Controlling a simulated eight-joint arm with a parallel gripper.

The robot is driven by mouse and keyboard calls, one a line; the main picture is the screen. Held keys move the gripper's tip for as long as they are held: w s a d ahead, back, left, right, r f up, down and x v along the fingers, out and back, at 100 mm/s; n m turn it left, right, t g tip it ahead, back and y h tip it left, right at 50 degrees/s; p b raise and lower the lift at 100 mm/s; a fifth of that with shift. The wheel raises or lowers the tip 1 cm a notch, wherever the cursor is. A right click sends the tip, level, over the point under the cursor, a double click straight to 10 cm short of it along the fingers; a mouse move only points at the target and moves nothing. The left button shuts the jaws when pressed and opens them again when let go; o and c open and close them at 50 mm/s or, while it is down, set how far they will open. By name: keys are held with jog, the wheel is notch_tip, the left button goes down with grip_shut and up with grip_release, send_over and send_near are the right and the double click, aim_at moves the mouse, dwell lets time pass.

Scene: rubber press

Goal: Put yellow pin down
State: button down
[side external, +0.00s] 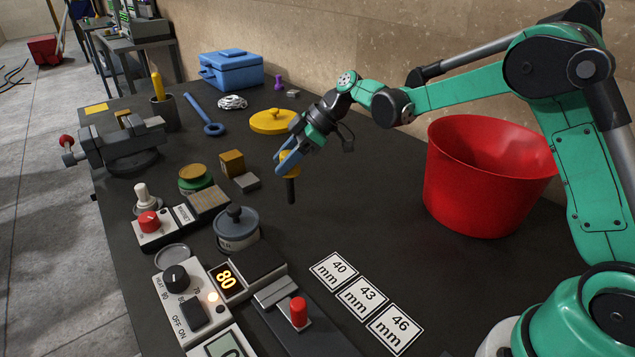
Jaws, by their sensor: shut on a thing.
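The yellow pin (289,165) has a yellow upper part and a dark lower shaft. It hangs roughly upright with the shaft pointing down over the dark work table. My gripper (286,155), with blue fingers, is shut on its yellow upper part. Part of the yellow section is hidden by the fingers. The tip of the shaft seems to be close to the table, but I cannot tell whether it touches. Three white cards marked 40 mm (334,270), 43 mm (362,297) and 46 mm (394,328) lie on the table in front.
A red bucket (480,185) stands at right. A blue lidded pot (237,228), a heater control box (190,300) and a red-knobbed box (150,228) stand front left. A yellow lid (272,121) lies behind. The table (350,215) is clear right of the pin.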

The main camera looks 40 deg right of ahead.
aim_at(290, 179)
jog(key=shift+f, duration=1.15)
jog(key=shift+f, duration=0.1)
jog(key=shift+c, duration=2.3)
grip_release()
